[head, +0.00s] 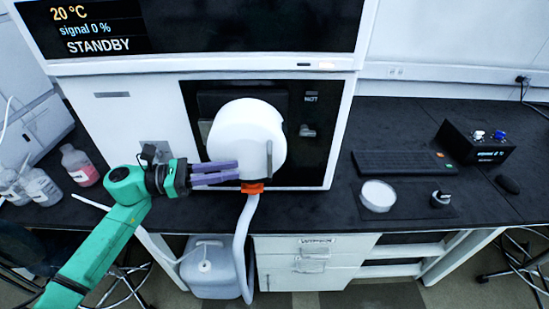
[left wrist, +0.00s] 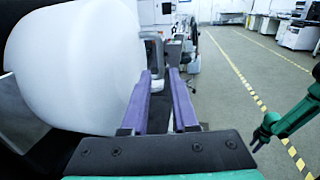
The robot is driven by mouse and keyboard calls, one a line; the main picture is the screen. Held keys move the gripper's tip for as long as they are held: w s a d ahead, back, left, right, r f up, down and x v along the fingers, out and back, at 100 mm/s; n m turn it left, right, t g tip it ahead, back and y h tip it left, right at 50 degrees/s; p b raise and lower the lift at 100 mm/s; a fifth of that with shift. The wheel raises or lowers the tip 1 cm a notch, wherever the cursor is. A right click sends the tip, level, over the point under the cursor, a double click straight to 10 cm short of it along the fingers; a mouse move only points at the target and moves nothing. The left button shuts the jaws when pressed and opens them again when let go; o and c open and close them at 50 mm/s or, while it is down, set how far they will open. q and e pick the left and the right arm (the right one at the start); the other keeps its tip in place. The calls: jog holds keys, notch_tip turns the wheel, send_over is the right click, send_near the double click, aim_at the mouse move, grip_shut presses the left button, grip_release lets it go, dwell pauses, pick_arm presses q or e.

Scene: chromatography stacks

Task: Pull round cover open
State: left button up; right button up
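The round white cover (head: 243,132) stands on the black front panel of the instrument, with a thin grey upright handle (head: 269,160) on its right part. My left gripper (head: 238,171) is in front of the cover's lower part, with its purple fingers pointing right toward the handle. In the left wrist view the cover (left wrist: 75,65) fills the left side. The handle (left wrist: 153,47) shows as a grey loop just beyond the fingertips (left wrist: 160,72). The fingers are apart with nothing between them.
An orange fitting (head: 252,188) with a white hose (head: 243,245) hangs below the cover. A keyboard (head: 404,163), a white round dish (head: 378,195) and a black box (head: 474,142) are on the bench to the right. Bottles (head: 79,165) stand at the left.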

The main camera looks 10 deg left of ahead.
aim_at(270, 173)
pick_arm(q)
jog(key=p+x, duration=0.1)
jog(key=x, duration=0.2)
jog(key=p+x, duration=0.1)
jog(key=x, duration=0.2)
jog(key=p+x, duration=0.1)
jog(key=x, duration=0.2)
jog(key=shift+a+r, duration=0.1)
jog(key=shift+r, duration=0.15)
jog(key=shift+w+d+f, duration=0.2)
jog(key=shift+w+d, duration=0.05)
jog(key=shift+d, duration=0.15)
grip_shut()
dwell(0.4)
